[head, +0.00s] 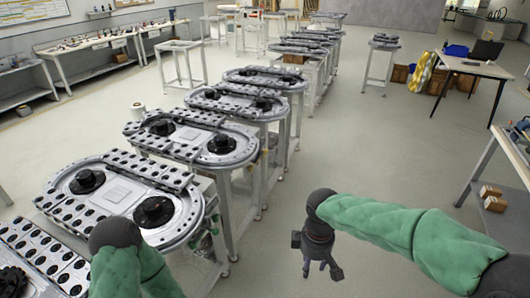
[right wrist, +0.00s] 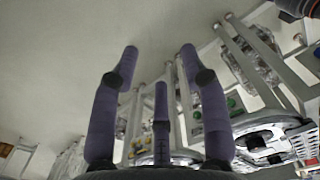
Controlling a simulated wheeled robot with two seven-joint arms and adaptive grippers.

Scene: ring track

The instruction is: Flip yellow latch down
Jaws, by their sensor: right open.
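Oval ring tracks run in a row on the left of the head view. A near one (head: 120,193) has two black hubs and a flat pale plate between them. My right gripper (head: 322,272) hangs over the bare floor to the right of the track stands, apart from them, pointing down. Its purple-grey fingers (right wrist: 160,60) are spread and empty in the right wrist view. My left arm comes in at the bottom, in green sleeve; its gripper is not in view.
Track stands with metal legs (head: 228,215) line the left side of the aisle. A workbench with boxes (head: 493,198) is at the right edge. A table with a laptop (head: 475,68) stands at the back right. The floor (head: 370,145) between is clear.

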